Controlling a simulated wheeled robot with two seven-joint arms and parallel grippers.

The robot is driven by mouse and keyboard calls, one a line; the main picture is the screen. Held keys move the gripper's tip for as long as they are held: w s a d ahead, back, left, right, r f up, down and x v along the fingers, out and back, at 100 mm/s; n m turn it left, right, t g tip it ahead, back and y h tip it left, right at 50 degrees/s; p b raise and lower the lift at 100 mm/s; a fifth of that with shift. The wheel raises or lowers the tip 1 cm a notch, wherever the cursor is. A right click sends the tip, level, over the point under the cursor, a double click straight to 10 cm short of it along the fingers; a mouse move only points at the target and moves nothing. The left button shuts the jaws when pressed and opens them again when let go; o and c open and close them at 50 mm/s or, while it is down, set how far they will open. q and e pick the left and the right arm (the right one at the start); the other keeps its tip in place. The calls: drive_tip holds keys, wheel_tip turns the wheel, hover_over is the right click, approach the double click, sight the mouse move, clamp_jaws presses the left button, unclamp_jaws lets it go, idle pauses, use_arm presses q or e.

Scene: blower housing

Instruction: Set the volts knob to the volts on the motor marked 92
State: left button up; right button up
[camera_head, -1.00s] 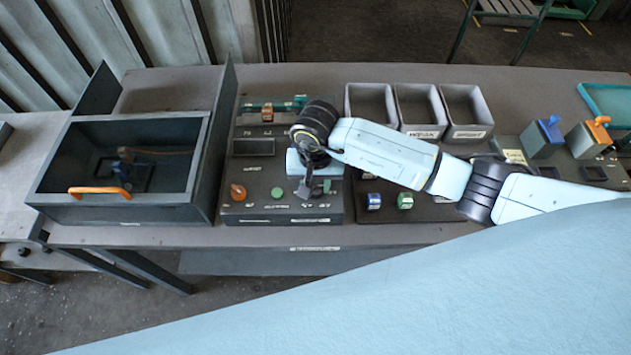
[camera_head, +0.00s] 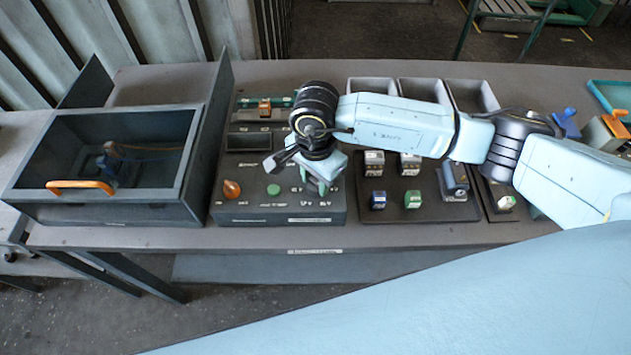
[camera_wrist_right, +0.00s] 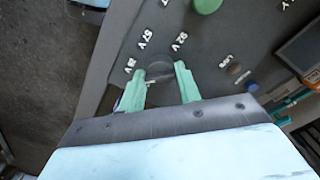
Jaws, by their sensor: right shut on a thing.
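My right gripper (camera_head: 318,184) is over the front right of the dark control panel (camera_head: 240,203). In the right wrist view, its two green fingers (camera_wrist_right: 162,82) are on either side of a dark round knob (camera_wrist_right: 159,68) and shut on it. In the head view, the gripper hides the knob. Small motor-like blocks, including a blue one (camera_head: 378,200), a green one (camera_head: 413,199) and a grey one (camera_head: 453,181), stand right of the panel. I cannot read a 92 on any. My left gripper is out of view.
The panel also has an orange knob (camera_head: 232,189), a green button (camera_head: 273,190) and a dark display (camera_head: 249,142). An open dark box (camera_head: 190,165) with an orange handle (camera_head: 80,186) stands left. Grey bins (camera_head: 372,84) stand behind the blocks.

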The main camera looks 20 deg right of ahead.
drive_tip(key=m+b, duration=0.1)
drive_tip(key=m, duration=0.2)
drive_tip(key=shift+m+b, duration=0.3)
drive_tip(key=shift+b, duration=0.1)
drive_tip(key=m+b, duration=0.1)
drive_tip(key=m, duration=0.2)
drive_tip(key=shift+m, duration=0.3)
drive_tip(key=m+b, duration=0.2)
drive_tip(key=m, duration=0.4)
drive_tip(key=shift+b, duration=0.35)
drive_tip(key=m, duration=0.4)
drive_tip(key=shift+b, duration=0.4)
drive_tip(key=m, duration=0.3)
drive_tip(key=shift+m, duration=0.3)
drive_tip(key=m, duration=0.6)
drive_tip(key=shift+r, duration=0.1)
drive_tip(key=shift+m, duration=0.3)
drive_tip(key=o, duration=1)
